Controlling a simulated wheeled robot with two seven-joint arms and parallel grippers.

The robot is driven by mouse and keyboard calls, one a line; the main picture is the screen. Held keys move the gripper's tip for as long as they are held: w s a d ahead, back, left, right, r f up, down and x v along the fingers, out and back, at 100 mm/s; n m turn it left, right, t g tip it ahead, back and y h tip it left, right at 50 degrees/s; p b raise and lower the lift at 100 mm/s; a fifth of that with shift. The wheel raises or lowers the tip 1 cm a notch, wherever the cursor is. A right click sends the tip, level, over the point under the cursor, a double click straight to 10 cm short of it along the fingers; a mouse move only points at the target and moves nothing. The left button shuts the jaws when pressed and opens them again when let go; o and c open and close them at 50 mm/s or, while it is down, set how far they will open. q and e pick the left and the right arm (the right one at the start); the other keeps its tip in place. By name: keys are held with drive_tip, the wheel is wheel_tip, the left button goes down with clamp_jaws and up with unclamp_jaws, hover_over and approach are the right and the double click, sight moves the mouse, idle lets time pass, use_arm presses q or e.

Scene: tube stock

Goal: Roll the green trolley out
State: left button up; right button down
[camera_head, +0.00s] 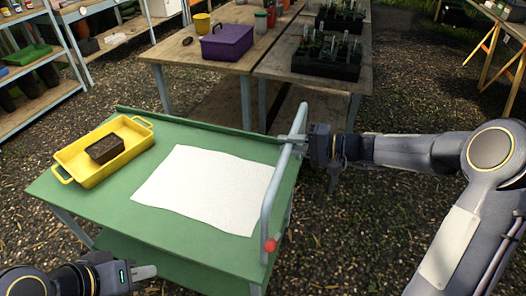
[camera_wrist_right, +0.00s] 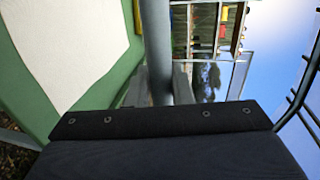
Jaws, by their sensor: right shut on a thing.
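The green trolley (camera_head: 120,201) stands in the lower left of the head view, with a grey push handle (camera_head: 268,208) along its right side and a red knob (camera_head: 270,245) near the handle's lower end. My right gripper (camera_head: 300,142) is shut on the upper part of the handle. In the right wrist view the handle bar (camera_wrist_right: 157,45) runs between the fingers (camera_wrist_right: 157,88). My left gripper (camera_head: 143,272) is at the bottom of the head view, in front of the trolley's near edge and apart from the handle; its finger opening is not clear.
On the trolley lie a yellow tray (camera_head: 72,158) with a brown block (camera_head: 104,149) and a white sheet (camera_head: 207,188). Wooden tables with a purple box (camera_head: 227,43) and black plant trays (camera_head: 327,58) stand close behind. Gravel floor (camera_head: 400,100) is open to the right.

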drive_tip(key=f+b+v, duration=0.3)
drive_tip(key=v, duration=1.4)
drive_tip(key=shift+d+f, duration=0.2)
drive_tip(key=shift+d, duration=0.05)
drive_tip(key=c, duration=1.3)
unclamp_jaws()
drive_tip(key=shift+c, duration=0.2)
drive_tip(key=shift+r, duration=0.1)
drive_tip(key=v, duration=0.7)
drive_tip(key=shift+d, duration=0.35)
drive_tip(key=shift+s+r, duration=0.1)
drive_tip(key=shift+s, duration=0.05)
